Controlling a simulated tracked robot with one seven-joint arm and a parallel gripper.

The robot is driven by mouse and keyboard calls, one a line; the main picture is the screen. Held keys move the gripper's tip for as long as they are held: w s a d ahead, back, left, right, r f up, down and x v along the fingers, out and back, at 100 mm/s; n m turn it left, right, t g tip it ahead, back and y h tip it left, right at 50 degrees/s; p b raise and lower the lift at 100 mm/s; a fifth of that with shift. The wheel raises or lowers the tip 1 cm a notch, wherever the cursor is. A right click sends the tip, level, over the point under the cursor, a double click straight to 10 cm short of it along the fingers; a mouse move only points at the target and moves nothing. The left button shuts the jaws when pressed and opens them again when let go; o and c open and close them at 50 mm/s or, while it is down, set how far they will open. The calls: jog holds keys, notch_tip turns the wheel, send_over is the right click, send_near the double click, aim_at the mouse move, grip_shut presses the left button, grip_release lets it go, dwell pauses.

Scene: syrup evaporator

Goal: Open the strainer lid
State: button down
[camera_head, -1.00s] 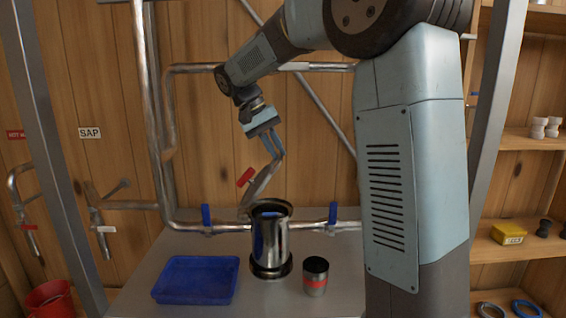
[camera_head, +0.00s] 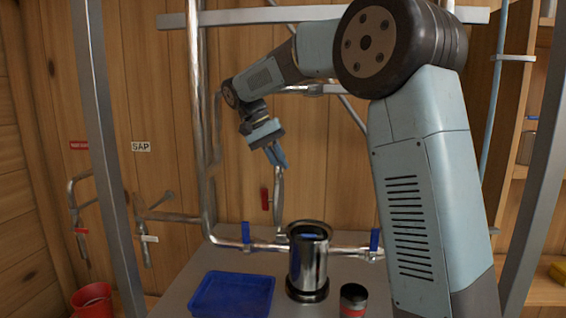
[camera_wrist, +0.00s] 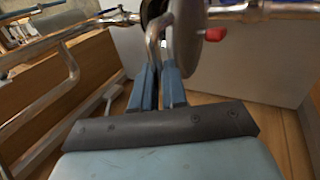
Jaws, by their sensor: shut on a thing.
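The strainer (camera_head: 308,268) is a shiny metal cylinder with a dark rim, upright on the bench, its top open. Its lid (camera_head: 278,208) stands about upright behind and left of that opening, seen nearly edge-on, with a red knob (camera_head: 265,200) on its left face. My gripper (camera_head: 278,162) is at the lid's top, its blue fingers shut on the lid handle. In the wrist view the fingers (camera_wrist: 161,72) close around a bent metal handle (camera_wrist: 154,42). The grey lid disc (camera_wrist: 187,38) is just beyond. The lid's hinge is not clear.
A blue tray (camera_head: 232,297) lies left of the strainer, and a small dark-topped can (camera_head: 353,300) stands to its right. A pipe with blue valve handles (camera_head: 246,234) runs behind. A red bucket (camera_head: 92,300) is at lower left. Frame posts (camera_head: 96,150) stand at both sides.

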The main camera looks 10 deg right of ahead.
jog(key=shift+f, duration=0.25)
jog(key=c, duration=1.2)
grip_release()
jog(key=shift+w+r, duration=0.1)
jog(key=shift+o, duration=0.2)
jog(key=v, duration=1.3)
jog(key=shift+w+a+r, duration=0.2)
jog(key=shift+r, duration=0.1)
